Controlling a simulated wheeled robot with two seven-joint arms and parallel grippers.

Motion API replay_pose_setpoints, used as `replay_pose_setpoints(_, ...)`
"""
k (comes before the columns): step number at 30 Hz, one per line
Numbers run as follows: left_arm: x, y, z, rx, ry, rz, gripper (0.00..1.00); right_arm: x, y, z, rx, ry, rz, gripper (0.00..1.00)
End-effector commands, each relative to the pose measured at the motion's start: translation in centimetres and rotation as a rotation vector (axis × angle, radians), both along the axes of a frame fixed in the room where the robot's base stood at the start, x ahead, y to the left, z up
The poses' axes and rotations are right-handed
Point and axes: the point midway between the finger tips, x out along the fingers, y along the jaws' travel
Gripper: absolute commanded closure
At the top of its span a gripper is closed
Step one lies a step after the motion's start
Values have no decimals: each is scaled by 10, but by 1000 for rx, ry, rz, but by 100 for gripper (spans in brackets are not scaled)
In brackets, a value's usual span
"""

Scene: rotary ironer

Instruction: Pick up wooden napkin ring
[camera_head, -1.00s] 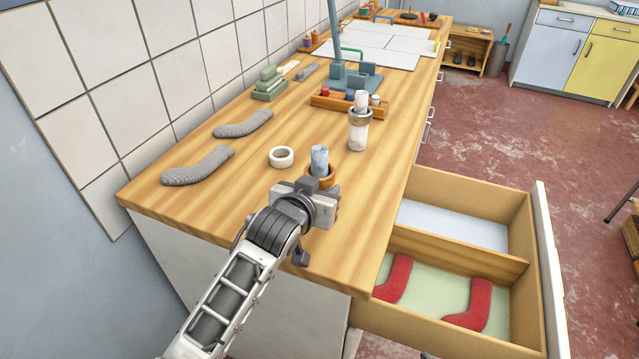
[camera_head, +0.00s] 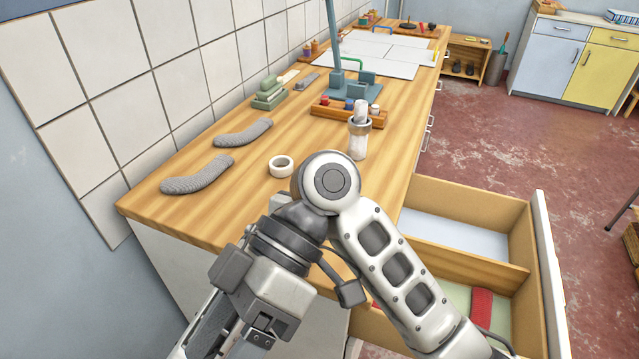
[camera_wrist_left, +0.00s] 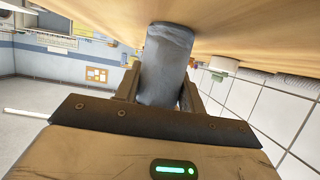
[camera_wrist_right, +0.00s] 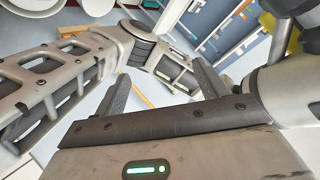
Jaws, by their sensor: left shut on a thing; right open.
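A grey-blue rolled cloth (camera_wrist_left: 166,55) stands between the fingers of my left gripper (camera_wrist_left: 160,88) in the left wrist view, close to the wooden tabletop. I cannot make out the wooden napkin ring itself; the gripper or my arms hide it. In the head view my right arm covers my left gripper and the cloth. My right gripper (camera_wrist_right: 165,85) is open and empty in the right wrist view, with my own arm links close beside it.
A pale roll with a grey ring (camera_head: 359,126) stands on the counter (camera_head: 225,220). A white ring (camera_head: 281,166) lies nearby, with two grey sock shapes (camera_head: 198,175) to the left. The open drawer (camera_head: 480,258) at right holds a red sock shape (camera_head: 481,312).

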Motion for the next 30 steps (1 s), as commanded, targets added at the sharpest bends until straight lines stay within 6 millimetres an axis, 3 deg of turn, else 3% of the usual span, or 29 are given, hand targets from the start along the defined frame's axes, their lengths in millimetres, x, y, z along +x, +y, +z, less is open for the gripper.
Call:
replay_pose_setpoints(8, 0, 0, 0, 0, 0, -1, 72, 106, 36, 19, -78, -825, 109, 27)
replay_pose_setpoints(12, 0, 0, 0, 0, 0, -1, 72, 166, 41, 53, -171, -1239, 216, 27)
replay_pose_setpoints(15, 0, 0, 0, 0, 0, -1, 72, 209, 29, 76, -287, -1471, 357, 27)
replay_pose_setpoints(18, 0, 0, 0, 0, 0, -1, 72, 248, -5, 76, -416, -1535, 568, 27)
replay_pose_setpoints(21, 0, 0, 0, 0, 0, -1, 72, 270, -40, 64, -475, -1477, 732, 27)
replay_pose_setpoints(25, 0, 0, 0, 0, 0, -1, 72, 283, -69, 55, -495, -1404, 847, 27)
replay_pose_setpoints(30, 0, 0, 0, 0, 0, -1, 72, 292, -82, 35, -493, -1371, 888, 27)
